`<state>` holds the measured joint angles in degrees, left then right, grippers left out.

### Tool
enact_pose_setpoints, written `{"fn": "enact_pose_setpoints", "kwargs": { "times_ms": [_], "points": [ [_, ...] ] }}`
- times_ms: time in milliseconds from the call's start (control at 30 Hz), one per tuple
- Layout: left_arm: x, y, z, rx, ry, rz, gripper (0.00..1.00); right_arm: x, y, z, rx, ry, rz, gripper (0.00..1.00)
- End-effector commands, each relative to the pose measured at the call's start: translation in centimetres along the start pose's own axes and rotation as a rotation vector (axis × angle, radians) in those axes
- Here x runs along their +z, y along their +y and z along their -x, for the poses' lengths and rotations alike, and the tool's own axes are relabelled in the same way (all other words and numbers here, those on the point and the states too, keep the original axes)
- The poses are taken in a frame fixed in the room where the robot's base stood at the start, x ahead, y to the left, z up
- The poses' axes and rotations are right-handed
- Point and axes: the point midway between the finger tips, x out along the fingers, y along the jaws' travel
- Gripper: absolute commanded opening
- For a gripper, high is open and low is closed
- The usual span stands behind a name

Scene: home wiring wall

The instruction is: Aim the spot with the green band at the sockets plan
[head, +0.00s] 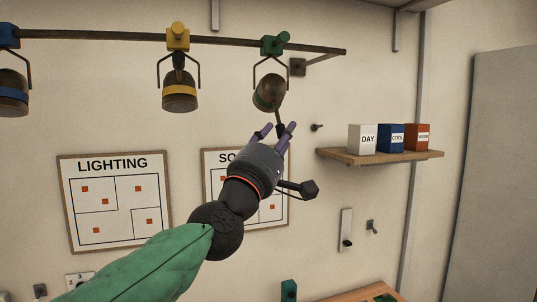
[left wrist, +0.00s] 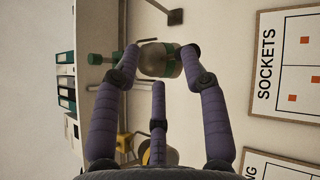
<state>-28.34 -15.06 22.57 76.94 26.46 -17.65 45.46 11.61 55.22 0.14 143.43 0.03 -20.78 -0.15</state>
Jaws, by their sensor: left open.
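The spot with the green band (head: 268,92) hangs from the right part of the ceiling rail under a green clamp, with a thin dark stem pointing down from it. My left gripper (head: 276,130) is open just below it, with purple fingers reaching up beside the stem. In the left wrist view the spot (left wrist: 158,62) lies between the spread fingertips; whether they touch it I cannot tell. The sockets plan (head: 225,157) hangs on the wall behind my left gripper, partly hidden by it; it also shows in the left wrist view (left wrist: 286,70). My right gripper is out of view.
A yellow-banded spot (head: 179,96) and a blue-banded spot (head: 12,94) hang further left on the rail (head: 110,37). The lighting plan (head: 113,200) is left of the sockets plan. A shelf (head: 378,158) with day, cool and warm boxes is at the right.

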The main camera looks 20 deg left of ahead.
Motion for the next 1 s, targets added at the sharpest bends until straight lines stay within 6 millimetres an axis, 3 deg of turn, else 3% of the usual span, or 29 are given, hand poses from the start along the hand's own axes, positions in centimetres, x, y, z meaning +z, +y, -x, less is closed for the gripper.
{"fn": "enact_pose_setpoints", "kwargs": {
  "times_ms": [333, 800, 967, 1000],
  "points": [
    [0.0, -0.1, 4.5, -0.001, -0.001, 0.001, 0.44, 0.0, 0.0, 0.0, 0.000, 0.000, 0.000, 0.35],
    [0.0, -0.2, 5.4, -0.003, -0.001, 0.000, 0.44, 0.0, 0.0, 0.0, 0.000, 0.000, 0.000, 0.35],
    [0.2, 0.0, 5.0, -0.014, -0.007, 0.004, 0.01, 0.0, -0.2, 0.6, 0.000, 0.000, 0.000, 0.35],
    [0.3, 0.2, 4.7, -0.025, -0.014, 0.008, 0.00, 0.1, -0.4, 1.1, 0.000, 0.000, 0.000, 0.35]
  ]
}}
